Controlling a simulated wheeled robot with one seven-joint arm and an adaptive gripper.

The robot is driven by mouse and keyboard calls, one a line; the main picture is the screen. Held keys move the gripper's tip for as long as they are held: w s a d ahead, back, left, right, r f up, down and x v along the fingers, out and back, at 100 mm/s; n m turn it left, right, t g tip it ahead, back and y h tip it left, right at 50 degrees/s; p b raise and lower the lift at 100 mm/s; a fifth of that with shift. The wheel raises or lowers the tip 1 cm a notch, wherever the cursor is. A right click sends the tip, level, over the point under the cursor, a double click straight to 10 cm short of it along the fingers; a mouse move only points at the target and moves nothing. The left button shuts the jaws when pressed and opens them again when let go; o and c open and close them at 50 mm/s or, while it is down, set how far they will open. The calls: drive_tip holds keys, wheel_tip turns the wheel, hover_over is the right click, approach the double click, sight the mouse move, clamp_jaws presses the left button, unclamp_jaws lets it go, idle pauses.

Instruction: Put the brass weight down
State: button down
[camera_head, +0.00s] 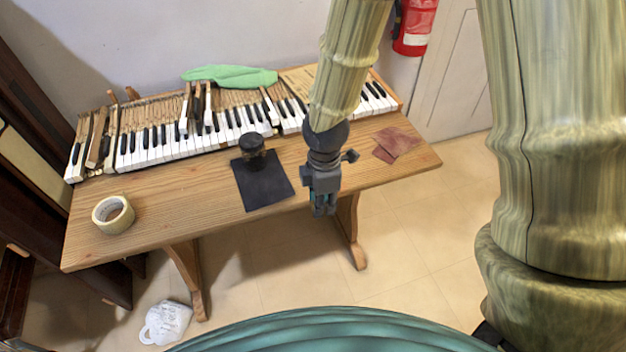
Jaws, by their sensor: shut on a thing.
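My gripper (323,208) points down at the table's front edge, right of the black mat. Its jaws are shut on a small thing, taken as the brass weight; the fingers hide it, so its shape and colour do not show. The black mat (264,192) lies flat near the middle of the table (165,205). A dark, round-topped object (251,146) stands upright at the mat's back edge, apart from my gripper; I cannot tell its material.
Piano keys (160,143) run along the back, with loose keys and a green cloth (230,76). The wood between tape and mat is clear.

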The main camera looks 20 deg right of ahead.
drive_tip(key=shift+s+n, duration=0.2)
drive_tip(key=shift+n, duration=0.3)
drive_tip(key=shift+w, duration=0.35)
drive_tip(key=w+d+p, duration=0.1)
drive_tip(key=w, duration=0.4)
drive_tip(key=w+d+f+p, duration=0.1)
drive_tip(key=w, duration=0.3)
drive_tip(key=w+d+p, duration=0.1)
drive_tip(key=w, duration=0.4)
drive_tip(key=shift+w+d+f, duration=0.25)
drive_tip(key=shift+w, duration=0.1)
drive_tip(key=shift+f+p, duration=0.65)
drive_tip(key=shift+f, duration=1.1)
drive_tip(key=shift+f, duration=0.15)
drive_tip(key=c, duration=1.2)
unclamp_jaws()
drive_tip(key=shift+o, duration=0.2)
wheel_tip(320, 180, up, 12)
drive_tip(key=b, duration=0.2)
drive_tip(key=shift+r, duration=0.2)
